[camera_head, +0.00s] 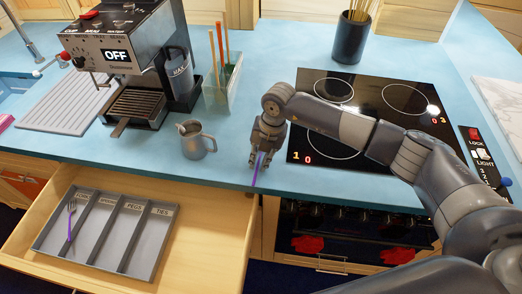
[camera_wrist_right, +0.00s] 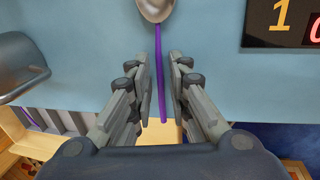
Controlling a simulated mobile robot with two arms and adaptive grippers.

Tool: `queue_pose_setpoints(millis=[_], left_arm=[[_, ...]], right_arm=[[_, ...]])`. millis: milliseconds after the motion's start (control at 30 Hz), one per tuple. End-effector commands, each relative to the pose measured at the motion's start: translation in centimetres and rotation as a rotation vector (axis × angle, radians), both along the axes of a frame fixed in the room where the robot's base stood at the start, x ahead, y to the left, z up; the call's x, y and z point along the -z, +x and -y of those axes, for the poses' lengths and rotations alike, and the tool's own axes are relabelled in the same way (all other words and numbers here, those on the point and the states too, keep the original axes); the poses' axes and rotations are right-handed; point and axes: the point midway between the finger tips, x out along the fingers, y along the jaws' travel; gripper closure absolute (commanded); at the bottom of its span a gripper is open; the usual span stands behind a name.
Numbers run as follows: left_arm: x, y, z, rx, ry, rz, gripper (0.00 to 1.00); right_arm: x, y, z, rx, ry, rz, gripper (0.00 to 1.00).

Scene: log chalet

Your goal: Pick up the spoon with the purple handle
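The spoon with the purple handle (camera_head: 257,176) lies on the blue counter near its front edge. In the right wrist view its metal bowl (camera_wrist_right: 156,9) is at the top, partly cut off, and the purple handle runs down past the counter edge. My right gripper (camera_head: 265,160) is above the spoon, pointing down, and hides its bowl in the head view. In the right wrist view the fingers (camera_wrist_right: 161,90) are open, one on each side of the handle, with gaps. My left gripper is not in view.
A metal pitcher (camera_head: 194,141) stands left of my right gripper, and a black cooktop (camera_head: 316,118) is to the right. Below, an open drawer holds a grey divided tray (camera_head: 158,238) with a purple-handled fork (camera_head: 70,224). A coffee machine (camera_head: 125,45) stands at the back left.

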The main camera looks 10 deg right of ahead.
Motion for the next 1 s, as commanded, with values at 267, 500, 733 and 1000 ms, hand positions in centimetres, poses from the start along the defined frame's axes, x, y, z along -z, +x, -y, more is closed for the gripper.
queue_pose_setpoints(millis=[267, 500, 733, 1000], left_arm=[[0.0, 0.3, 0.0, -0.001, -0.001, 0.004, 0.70], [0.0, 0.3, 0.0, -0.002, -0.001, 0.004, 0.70], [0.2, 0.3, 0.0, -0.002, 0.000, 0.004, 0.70], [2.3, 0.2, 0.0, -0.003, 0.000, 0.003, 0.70]], right_arm=[[0.1, 0.0, 0.0, 0.000, 0.000, 0.000, 0.98], [0.1, 0.0, 0.0, -0.001, 0.001, 0.001, 1.00], [-0.1, 0.1, 0.0, -0.001, 0.000, 0.001, 1.00], [-3.0, 0.2, 0.0, -0.002, 0.002, 0.008, 1.00]])
